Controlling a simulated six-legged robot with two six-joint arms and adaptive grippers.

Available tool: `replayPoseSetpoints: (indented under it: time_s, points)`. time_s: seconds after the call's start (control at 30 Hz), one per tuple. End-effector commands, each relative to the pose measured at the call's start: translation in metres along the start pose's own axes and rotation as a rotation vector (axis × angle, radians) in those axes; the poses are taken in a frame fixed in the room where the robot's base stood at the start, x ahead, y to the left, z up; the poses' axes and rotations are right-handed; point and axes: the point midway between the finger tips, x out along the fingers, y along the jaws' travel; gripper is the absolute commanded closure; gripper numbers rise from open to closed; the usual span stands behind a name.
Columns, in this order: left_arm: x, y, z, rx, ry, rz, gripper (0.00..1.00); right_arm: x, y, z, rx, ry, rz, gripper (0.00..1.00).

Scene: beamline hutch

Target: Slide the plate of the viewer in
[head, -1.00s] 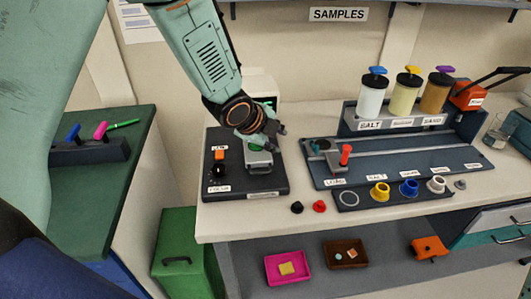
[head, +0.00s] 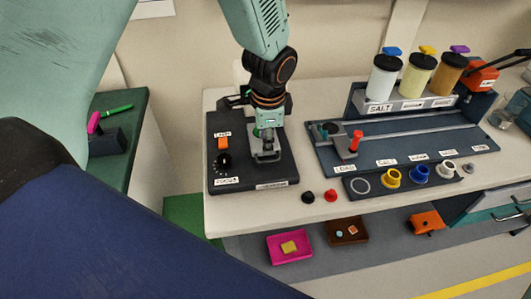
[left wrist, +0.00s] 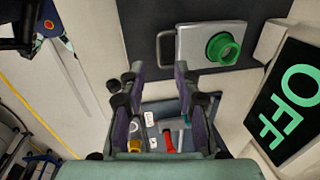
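The viewer is a dark board (head: 240,180) on the bench, with an orange lamp switch (head: 223,143) and a black focus knob (head: 222,161). Its grey plate (head: 277,147) has a U-shaped handle at the front and carries a green ring. In the left wrist view the plate (left wrist: 192,46), its handle (left wrist: 161,48) and the green ring (left wrist: 223,47) show beyond the fingertips. My left gripper (head: 266,132) is over the plate in the head view. In the left wrist view its fingers (left wrist: 160,76) are apart with nothing between them. My right gripper is not seen.
A screen reading OFF (left wrist: 292,105) stands beside the plate in the left wrist view. Right of the viewer are a sample rail (head: 430,133) with a red-topped slider (head: 356,141) and a holder with coloured rings (head: 405,189). Black and red caps (head: 331,196) lie near the bench edge.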

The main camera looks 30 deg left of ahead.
Motion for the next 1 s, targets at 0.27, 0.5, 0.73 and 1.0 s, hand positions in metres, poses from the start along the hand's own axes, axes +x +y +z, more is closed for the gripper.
replayPoseSetpoints:
  time_s: [0.27,0.5,0.73,1.0]
  points:
    - [0.036,0.002,0.001,-0.003,0.000,0.003,0.68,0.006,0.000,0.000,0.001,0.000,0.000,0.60]
    - [0.068,-0.001,0.000,-0.001,0.002,0.001,0.68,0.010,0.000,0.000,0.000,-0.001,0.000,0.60]
    - [0.078,-0.003,0.000,0.000,0.004,-0.001,0.68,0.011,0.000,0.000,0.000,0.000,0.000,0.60]
    - [0.078,-0.003,0.000,0.000,0.004,-0.001,0.74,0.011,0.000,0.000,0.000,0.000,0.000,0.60]
